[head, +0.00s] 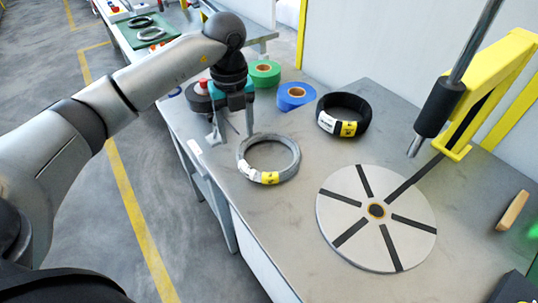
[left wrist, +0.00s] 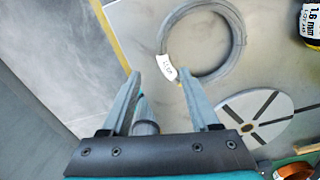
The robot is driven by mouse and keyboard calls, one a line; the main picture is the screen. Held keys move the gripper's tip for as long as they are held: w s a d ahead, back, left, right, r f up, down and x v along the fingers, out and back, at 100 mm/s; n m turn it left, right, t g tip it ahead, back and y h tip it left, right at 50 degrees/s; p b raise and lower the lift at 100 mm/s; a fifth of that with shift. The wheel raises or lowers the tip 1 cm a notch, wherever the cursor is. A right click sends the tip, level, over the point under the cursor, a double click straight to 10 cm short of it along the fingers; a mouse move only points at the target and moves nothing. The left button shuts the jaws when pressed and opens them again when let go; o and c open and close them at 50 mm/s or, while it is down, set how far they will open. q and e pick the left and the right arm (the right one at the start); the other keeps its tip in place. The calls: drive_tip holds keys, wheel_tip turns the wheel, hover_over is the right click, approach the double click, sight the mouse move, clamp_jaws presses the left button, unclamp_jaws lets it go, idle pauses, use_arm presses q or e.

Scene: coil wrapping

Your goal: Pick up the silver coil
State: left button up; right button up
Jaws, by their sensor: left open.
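The silver coil (head: 272,174), a grey ring with a white label and a yellow tag, lies flat on the grey table near its left edge. In the left wrist view the silver coil (left wrist: 234,50) lies beyond the fingertips, its white label facing the gripper. My left gripper (head: 232,130) is above the table, just behind and left of the coil in the head view. In the left wrist view its fingers (left wrist: 165,82) are apart with no coil between them. It does not touch the coil. My right gripper does not show.
A black coil (head: 362,111) lies behind the silver one. Green (head: 264,72) and blue (head: 296,95) tape rolls lie at the back. A round turntable (head: 340,218) with black stripes is at right, under a yellow machine arm (head: 487,65). The table (head: 225,205) is bare around the silver coil.

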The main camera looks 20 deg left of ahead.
sight(242, 159)
use_arm(q)
drive_tip(key=f, duration=0.3)
drive_tip(key=f+b, duration=0.1)
drive_tip(key=f, duration=0.6)
drive_tip(key=shift+w+f, duration=0.1)
drive_tip(key=shift+w, duration=0.15)
drive_tip(key=shift+c, duration=0.4)
clamp_jaws()
idle(0.5)
drive_tip(key=shift+w, duration=0.1)
